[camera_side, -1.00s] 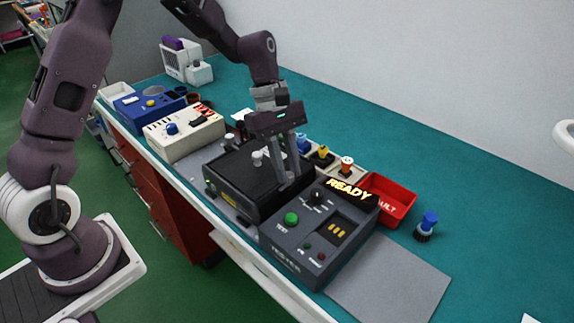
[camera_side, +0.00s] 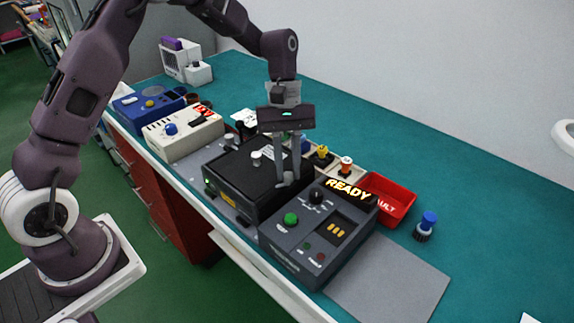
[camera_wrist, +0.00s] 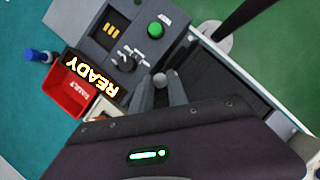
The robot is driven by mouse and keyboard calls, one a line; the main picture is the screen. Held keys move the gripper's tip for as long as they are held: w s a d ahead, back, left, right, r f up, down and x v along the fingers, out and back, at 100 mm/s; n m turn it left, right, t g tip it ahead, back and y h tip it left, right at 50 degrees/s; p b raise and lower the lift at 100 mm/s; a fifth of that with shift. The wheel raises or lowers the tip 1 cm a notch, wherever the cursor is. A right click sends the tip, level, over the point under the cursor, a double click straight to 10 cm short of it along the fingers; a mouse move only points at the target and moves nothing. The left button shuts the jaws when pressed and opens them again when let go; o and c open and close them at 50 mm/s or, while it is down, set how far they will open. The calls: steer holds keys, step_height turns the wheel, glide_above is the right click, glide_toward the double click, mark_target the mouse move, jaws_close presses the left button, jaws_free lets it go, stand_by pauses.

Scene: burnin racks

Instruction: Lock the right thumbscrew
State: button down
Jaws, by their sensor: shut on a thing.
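The black rack unit (camera_side: 240,172) sits in the middle of the bench. One pale thumbscrew (camera_side: 256,157) stands free on its top, left of my gripper. My gripper (camera_side: 288,184) points down at the right end of the unit, its fingers close together. In the wrist view the grey round head of the right thumbscrew (camera_wrist: 160,79) shows between the fingertips, and my gripper (camera_wrist: 161,88) is shut on it. The fingers hide most of this thumbscrew in the side view, and I cannot tell whether it is locked.
A grey tester (camera_side: 318,232) with a lit READY sign stands close on the right. Behind it are a red bin (camera_side: 398,190) and a blue-topped part (camera_side: 427,225). A cream box (camera_side: 185,137) stands left of the unit. The teal bench is clear at the back.

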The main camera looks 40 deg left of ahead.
steer(key=m+y, duration=0.1)
steer(key=m, duration=0.2)
steer(key=m+g+y, duration=0.1)
steer(key=m, duration=0.2)
steer(key=shift+w+d, duration=0.15)
steer(key=shift+d, duration=0.05)
steer(key=m+y, duration=0.1)
steer(key=m, duration=0.2)
steer(key=m+y, duration=0.1)
steer(key=m, duration=0.2)
steer(key=shift+d+m+g+y, duration=0.2)
steer(key=shift+m+g+y, duration=0.1)
steer(key=c, duration=1.3)
jaws_free()
steer(key=v, duration=0.7)
steer(key=shift+r, duration=0.1)
